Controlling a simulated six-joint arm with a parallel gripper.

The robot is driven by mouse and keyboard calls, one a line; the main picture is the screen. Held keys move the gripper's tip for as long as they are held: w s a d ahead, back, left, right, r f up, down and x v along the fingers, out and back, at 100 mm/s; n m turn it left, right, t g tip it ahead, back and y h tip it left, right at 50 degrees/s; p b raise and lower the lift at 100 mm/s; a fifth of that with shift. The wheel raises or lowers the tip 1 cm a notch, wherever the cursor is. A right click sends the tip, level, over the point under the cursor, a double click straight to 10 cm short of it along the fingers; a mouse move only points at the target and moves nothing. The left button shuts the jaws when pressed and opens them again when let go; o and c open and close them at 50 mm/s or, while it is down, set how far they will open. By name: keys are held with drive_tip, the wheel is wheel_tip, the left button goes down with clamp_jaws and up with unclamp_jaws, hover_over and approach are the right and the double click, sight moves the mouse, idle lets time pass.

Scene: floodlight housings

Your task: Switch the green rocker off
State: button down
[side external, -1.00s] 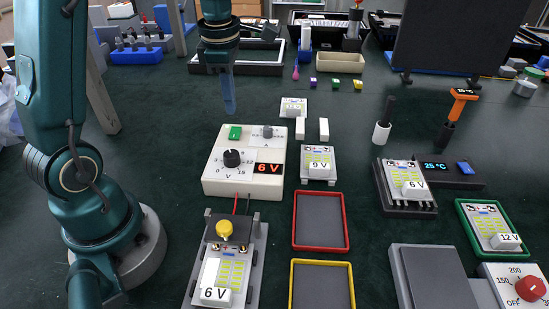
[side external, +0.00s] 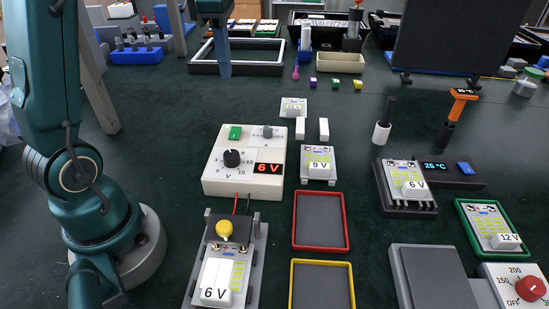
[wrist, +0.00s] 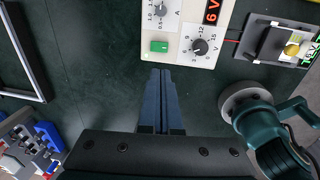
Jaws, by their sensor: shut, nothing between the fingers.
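The green rocker (side external: 235,132) sits at the back left of the top face of a white power supply box (side external: 213,175). The box also has a black voltage knob (side external: 232,158), a small grey knob (side external: 267,132) and a red display reading 6 V (side external: 268,169). In the wrist view the rocker (wrist: 159,46) lies just beyond my fingertips. My gripper (side external: 224,76) is shut and empty, raised behind the box and apart from it. Its blue fingers (wrist: 161,72) point toward the box in the wrist view. I cannot tell the rocker's tilt clearly.
Red and black leads run from the box to a fixture with a yellow knob (side external: 224,229) and a 6 V module. A 9 V module (side external: 318,163) and two white blocks stand right of the box.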

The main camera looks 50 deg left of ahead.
sight(236, 130)
drive_tip(key=shift+w+a+r, duration=0.1)
drive_tip(key=shift+w+a, duration=0.3)
drive_tip(key=shift+a, duration=0.05)
drive_tip(key=f, duration=0.9)
drive_tip(key=w+a+f, duration=0.1)
drive_tip(key=f, duration=0.4)
drive_tip(key=shift+w+a, duration=0.1)
drive_tip(key=shift+a+f, duration=0.1)
drive_tip(key=shift+f, duration=0.15)
